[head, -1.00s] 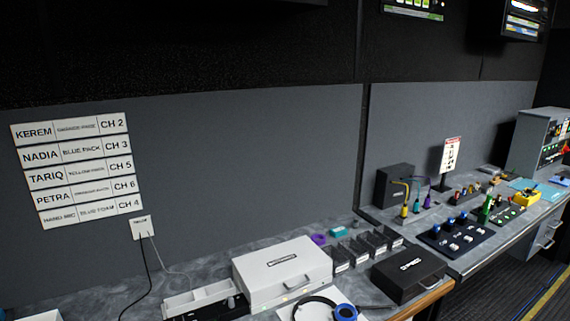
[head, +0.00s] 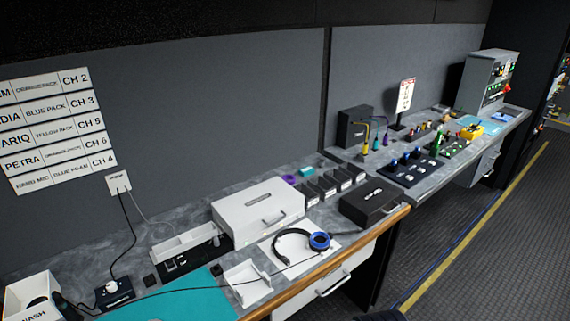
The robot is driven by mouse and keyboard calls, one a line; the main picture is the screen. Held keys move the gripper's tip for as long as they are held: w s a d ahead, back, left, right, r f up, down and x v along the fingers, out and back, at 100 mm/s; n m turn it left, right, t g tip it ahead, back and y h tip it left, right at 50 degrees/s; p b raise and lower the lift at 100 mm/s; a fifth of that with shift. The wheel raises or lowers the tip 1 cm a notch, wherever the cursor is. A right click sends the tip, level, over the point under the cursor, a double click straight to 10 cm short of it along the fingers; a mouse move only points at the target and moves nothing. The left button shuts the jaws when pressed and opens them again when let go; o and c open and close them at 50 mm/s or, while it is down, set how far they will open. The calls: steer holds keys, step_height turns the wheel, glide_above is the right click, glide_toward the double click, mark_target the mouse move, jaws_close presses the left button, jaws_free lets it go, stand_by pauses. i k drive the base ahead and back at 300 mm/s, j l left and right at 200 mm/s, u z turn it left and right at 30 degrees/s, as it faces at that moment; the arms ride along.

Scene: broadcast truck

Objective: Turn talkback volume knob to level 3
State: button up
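A small black box with a round knob on top (head: 113,287) sits on the left part of the grey desk, with a black cable running up to the wall plate (head: 118,183). It may be the talkback box, but its label and the knob's level are too small to read. A headset with a blue ear pad (head: 319,241) lies on a white sheet to the right. My gripper is not in view.
A teal mat (head: 170,303) covers the front of the desk near the black box. A white bin (head: 32,291) stands left of it, and a white case (head: 257,211) farther back. A cable crosses the mat. Open floor (head: 470,240) lies right of the desk.

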mark_target(112, 287)
steer(key=u, duration=1.65)
